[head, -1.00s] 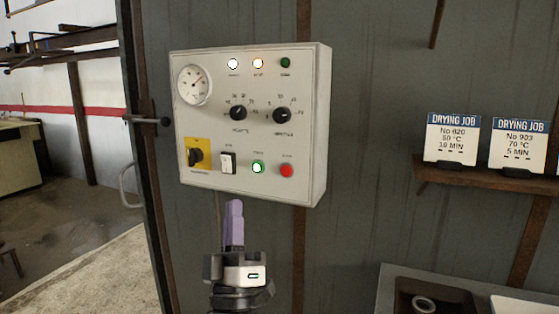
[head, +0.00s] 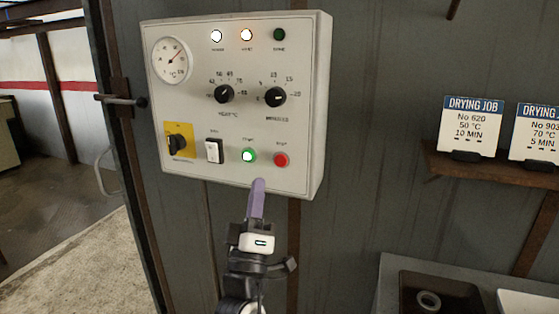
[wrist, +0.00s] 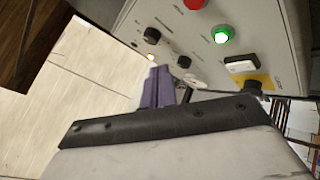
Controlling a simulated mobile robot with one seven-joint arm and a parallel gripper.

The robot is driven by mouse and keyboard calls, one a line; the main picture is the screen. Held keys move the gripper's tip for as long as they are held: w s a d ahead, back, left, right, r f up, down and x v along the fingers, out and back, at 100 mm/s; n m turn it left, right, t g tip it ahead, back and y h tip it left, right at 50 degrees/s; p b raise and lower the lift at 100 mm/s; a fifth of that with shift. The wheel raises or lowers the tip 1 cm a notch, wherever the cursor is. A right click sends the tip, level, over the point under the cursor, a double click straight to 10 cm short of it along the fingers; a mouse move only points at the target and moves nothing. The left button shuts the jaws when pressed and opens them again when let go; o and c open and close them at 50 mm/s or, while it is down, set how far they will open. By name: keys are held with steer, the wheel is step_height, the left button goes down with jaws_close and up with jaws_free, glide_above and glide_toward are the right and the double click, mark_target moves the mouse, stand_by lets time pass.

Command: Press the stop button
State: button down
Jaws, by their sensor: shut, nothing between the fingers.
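The red stop button (head: 281,160) is at the lower right of the white control panel (head: 305,120), right of the lit green start button (head: 248,155). In the wrist view the red button (wrist: 194,4) is at the top edge, and the green button (wrist: 221,35) glows below and right of it. My gripper (head: 258,183) has its purple fingers shut and empty, pointing up at the panel's lower edge, below and left of the red button. The fingertips (wrist: 158,72) also show in the wrist view, apart from the red button.
The panel also carries a gauge (head: 172,60), two black dials (head: 275,97), a white rocker switch (head: 214,151) and a yellow-backed rotary switch (head: 178,141). Two lamps glow at its top. A shelf (head: 490,170) with job cards is at right, above a bench with trays (head: 390,275).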

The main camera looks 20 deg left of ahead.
mark_target(279, 155)
steer(key=shift+w, duration=0.1)
steer(key=shift+w+d, duration=0.1)
steer(key=shift+w, duration=4.2)
steer(key=shift+w, duration=0.1)
steer(key=shift+w, duration=0.35)
steer(key=shift+w+b, duration=0.35)
steer(key=shift+w, duration=0.05)
steer(key=shift+s, duration=0.85)
